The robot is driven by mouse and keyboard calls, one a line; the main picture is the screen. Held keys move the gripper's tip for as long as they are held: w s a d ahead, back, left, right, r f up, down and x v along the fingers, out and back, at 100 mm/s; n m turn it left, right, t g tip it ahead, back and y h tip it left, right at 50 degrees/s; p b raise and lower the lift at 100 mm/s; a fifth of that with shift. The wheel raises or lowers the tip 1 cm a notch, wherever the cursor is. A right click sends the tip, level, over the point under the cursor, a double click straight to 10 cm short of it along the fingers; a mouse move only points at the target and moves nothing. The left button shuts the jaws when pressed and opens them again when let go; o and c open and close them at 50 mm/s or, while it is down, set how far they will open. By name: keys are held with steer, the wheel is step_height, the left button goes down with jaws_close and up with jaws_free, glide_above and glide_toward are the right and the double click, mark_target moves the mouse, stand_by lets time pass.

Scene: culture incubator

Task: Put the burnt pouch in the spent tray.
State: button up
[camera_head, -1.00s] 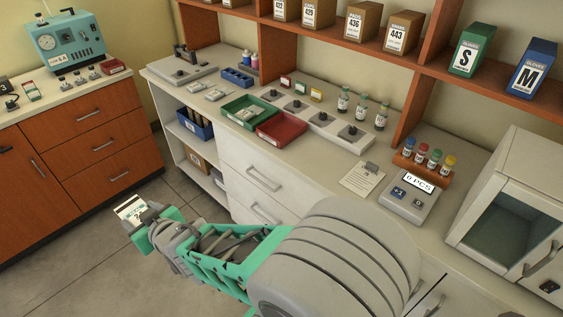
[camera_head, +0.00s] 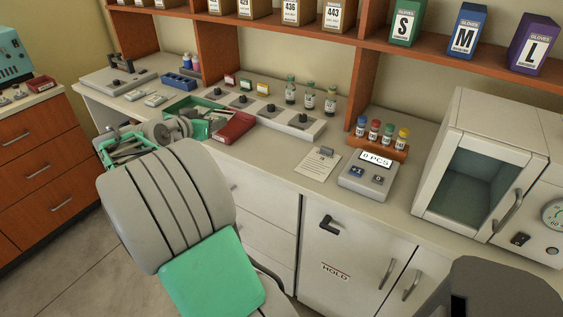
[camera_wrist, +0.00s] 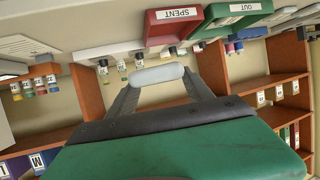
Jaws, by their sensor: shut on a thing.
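My gripper (camera_wrist: 158,84) is shut on a pale pouch (camera_wrist: 157,74). Only the pouch's rounded near edge shows between the fingertips in the wrist view, so its face and any burn mark are hidden. The spent tray (camera_wrist: 178,17) is red with a white SPENT label, and lies just beyond the pouch in the upside-down wrist view. In the head view the red spent tray (camera_head: 234,129) stands on the counter, with my gripper (camera_head: 198,130) at its left side. The pouch cannot be made out there.
The green OUT tray (camera_head: 183,106) adjoins the red tray and is partly hidden by my arm. A grey block with black knobs (camera_head: 262,113) and several bottles (camera_head: 310,97) stand behind. Shelf uprights (camera_head: 362,85) rise at the back. A paper sheet (camera_head: 318,163) and counting scale (camera_head: 368,177) lie right.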

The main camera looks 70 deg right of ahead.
steer(key=s+d+m+g, duration=0.3)
steer(key=s+d+g, duration=0.15)
steer(key=s, duration=0.25)
glide_above(282, 158)
steer(key=shift+t, duration=0.35)
steer(key=f, duration=0.5)
steer(key=w+f, duration=0.1)
steer(key=f, duration=0.2)
steer(key=shift+a, duration=0.25)
steer(key=shift+s+d+f, duration=0.1)
steer(key=shift+s+f, duration=0.2)
steer(key=shift+f, duration=0.05)
steer(key=shift+s+d+f+b, duration=0.1)
steer(key=shift+s+f+b, duration=0.1)
steer(key=shift+f, duration=0.9)
steer(key=shift+s+d+f+b, duration=0.1)
steer(key=shift+f+b, duration=0.1)
steer(key=shift+f, duration=0.9)
steer(key=o, duration=1.4)
steer(key=shift+r, duration=0.15)
steer(key=shift+c, duration=0.2)
